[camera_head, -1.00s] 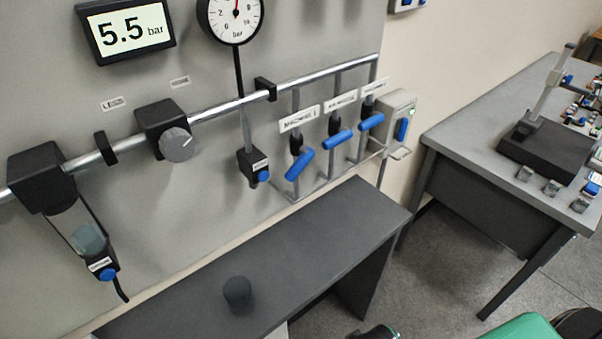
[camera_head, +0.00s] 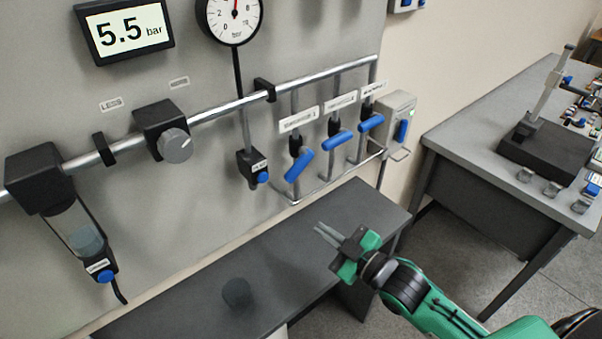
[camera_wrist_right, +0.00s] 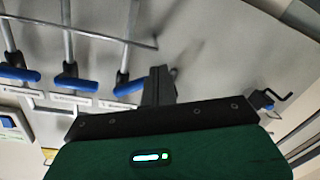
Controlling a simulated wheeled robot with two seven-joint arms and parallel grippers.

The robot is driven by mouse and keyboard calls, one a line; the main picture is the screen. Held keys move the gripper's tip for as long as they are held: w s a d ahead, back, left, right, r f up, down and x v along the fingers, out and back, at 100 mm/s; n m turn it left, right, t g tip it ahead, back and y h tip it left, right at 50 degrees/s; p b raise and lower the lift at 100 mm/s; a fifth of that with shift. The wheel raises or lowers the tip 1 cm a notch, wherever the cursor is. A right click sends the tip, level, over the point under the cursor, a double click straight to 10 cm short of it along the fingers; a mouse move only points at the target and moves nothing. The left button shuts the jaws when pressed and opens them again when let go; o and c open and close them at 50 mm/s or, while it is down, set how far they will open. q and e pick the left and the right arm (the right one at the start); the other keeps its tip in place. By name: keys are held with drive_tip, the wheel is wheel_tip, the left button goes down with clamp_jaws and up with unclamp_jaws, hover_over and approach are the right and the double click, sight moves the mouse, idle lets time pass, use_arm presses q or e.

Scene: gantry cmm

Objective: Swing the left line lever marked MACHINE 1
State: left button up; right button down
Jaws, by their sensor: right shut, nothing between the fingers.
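The MACHINE 1 lever (camera_head: 299,165) is the leftmost of three blue-handled levers on the line rack. Its blue handle is tilted, with its upper end to the right. Its white label (camera_head: 299,119) is above it, blurred now. My right gripper (camera_head: 320,231) is below and to the right of this lever, over the dark bench, apart from it and shut with nothing held. In the right wrist view, which looks upside down, the fingers (camera_wrist_right: 159,84) are beside the rightmost blue handle (camera_wrist_right: 128,86), apparently the same lever. My left gripper is not in view.
Two more blue levers (camera_head: 337,140) (camera_head: 370,123) hang to the right, close together. A black drain block with a blue button (camera_head: 253,168) is on the left. A dark bench (camera_head: 270,262) carries a small black cylinder (camera_head: 236,292). A grey box (camera_head: 397,115) hangs at the right.

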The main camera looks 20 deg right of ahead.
sight(299, 165)
wheel_tip(299, 165, up, 8)
drive_tip(key=n+t+y, duration=0.2)
drive_tip(key=n+y, duration=0.3)
drive_tip(key=y, duration=0.1)
drive_tip(key=w+a+r+y+p, duration=0.1)
drive_tip(key=w+a+r+p, duration=0.3)
drive_tip(key=w+r, duration=0.25)
drive_tip(key=shift+n, duration=0.3)
drive_tip(key=shift+w+d+f+p, duration=0.2)
drive_tip(key=shift+w+f+p, duration=0.15)
drive_tip(key=shift+f, duration=0.35)
drive_tip(key=shift+w+d+f+p, duration=0.25)
drive_tip(key=shift+w+f, duration=0.25)
drive_tip(key=shift+f, duration=0.25)
drive_tip(key=shift+w+d+f+p, duration=0.25)
drive_tip(key=shift+w+f, duration=0.15)
drive_tip(key=shift+f, duration=0.3)
